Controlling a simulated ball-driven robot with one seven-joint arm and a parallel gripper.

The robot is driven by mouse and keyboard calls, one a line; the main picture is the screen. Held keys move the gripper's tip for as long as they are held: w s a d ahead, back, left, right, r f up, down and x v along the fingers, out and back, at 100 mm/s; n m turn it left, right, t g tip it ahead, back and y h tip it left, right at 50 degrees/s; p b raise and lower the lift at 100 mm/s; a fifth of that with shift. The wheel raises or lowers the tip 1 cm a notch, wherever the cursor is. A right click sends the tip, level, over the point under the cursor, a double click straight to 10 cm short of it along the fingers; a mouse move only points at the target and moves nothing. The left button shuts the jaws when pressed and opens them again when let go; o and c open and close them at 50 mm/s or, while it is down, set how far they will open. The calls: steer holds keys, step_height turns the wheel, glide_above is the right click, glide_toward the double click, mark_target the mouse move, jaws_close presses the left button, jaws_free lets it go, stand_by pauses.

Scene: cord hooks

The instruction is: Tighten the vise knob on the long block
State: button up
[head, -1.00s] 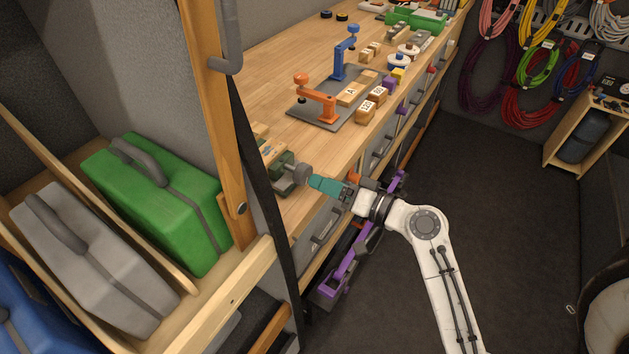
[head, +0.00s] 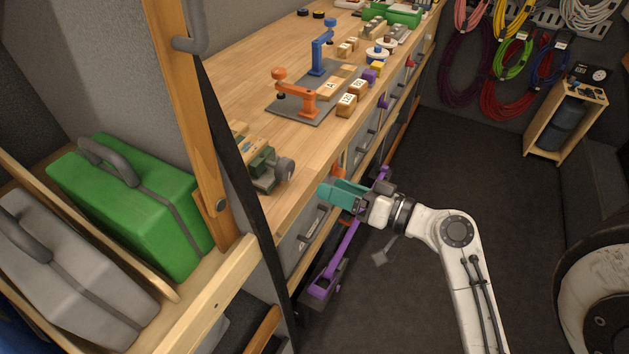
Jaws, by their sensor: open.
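The vise (head: 262,166) is a small green device near the front edge of the wooden bench, partly hidden by a black strap. Its grey round knob (head: 285,171) faces right, toward the bench edge. A light wooden block (head: 240,132) shows at the vise, mostly hidden behind the strap; I cannot tell its full length. My gripper (head: 324,190) has teal fingers and is open. It is to the right of the knob, past the bench edge, apart from it and holding nothing.
Orange (head: 297,98) and blue (head: 321,55) clamps stand on a grey plate further along the bench (head: 228,78). Small wooden blocks (head: 346,105) lie beside them. A wooden post (head: 190,100) and the black strap (head: 240,170) stand at left. Purple-framed parts (head: 340,262) are below my gripper.

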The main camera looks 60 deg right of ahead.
mark_target(289, 171)
steer(key=w+n, duration=0.1)
steer(key=w, duration=0.2)
steer(key=w+n+p, duration=0.1)
steer(key=w+n, duration=0.1)
steer(key=w, duration=0.1)
steer(key=w+n, duration=0.1)
steer(key=w, duration=0.2)
steer(key=shift+w+f+n+t+h, duration=0.1)
steer(key=shift+w+n+t+h, duration=0.2)
steer(key=shift+w, duration=0.05)
steer(key=shift+w+f, duration=0.1)
steer(key=shift+w, duration=0.5)
steer(key=shift+c, duration=0.3)
steer(key=c, duration=1)
